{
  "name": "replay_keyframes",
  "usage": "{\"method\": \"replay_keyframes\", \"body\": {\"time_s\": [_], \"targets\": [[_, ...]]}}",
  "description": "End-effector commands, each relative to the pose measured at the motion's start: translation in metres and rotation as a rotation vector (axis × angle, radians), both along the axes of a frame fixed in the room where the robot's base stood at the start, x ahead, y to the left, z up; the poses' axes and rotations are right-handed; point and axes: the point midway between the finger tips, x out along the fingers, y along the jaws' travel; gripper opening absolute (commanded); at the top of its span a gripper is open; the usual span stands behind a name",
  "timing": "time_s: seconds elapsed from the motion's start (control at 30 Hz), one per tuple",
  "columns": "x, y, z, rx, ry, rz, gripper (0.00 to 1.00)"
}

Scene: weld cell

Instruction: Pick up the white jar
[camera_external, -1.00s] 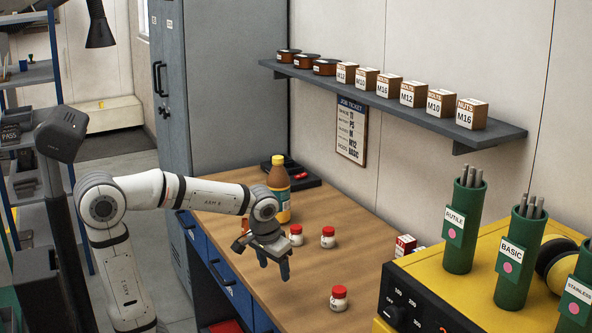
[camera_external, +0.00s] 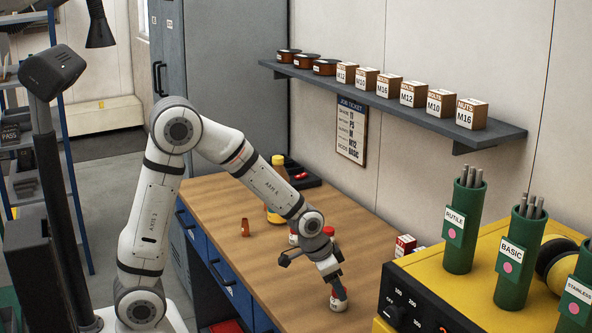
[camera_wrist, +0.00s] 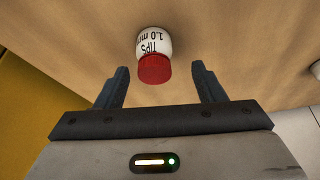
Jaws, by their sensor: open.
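A white jar with a red lid (camera_external: 338,305) stands on the bench near its front right. In the wrist view this jar (camera_wrist: 152,43) is upside down in the picture, its label reading "TIPS 1.0", the red lid toward me. My gripper (camera_external: 337,287) points down at the jar, and its fingers partly cover it. In the wrist view my gripper (camera_wrist: 161,70) is open, with the lid centred between the fingertips and a gap on both sides. Two similar jars, one on the left (camera_external: 293,239) and one on the right (camera_external: 330,232), stand farther back, partly hidden by my arm.
The yellow welding machine (camera_external: 450,290) stands right of the jar, with green rod tubes (camera_external: 462,228) on it. A red-and-white box (camera_external: 405,245) is beside it. The bench middle (camera_external: 255,265) is clear.

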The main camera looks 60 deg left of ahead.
Motion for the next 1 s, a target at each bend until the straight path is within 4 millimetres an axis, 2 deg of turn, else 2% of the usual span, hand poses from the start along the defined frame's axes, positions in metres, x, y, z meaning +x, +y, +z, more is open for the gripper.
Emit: {"method": "replay_keyframes", "body": {"time_s": [0.3, 0.63, 1.0], "targets": [[0.015, -0.010, -0.035, -0.001, 0.003, 0.001, 0.63], [0.017, -0.010, -0.040, 0.000, 0.000, 0.001, 0.63], [0.017, -0.010, -0.040, 0.000, 0.000, 0.001, 0.33]]}}
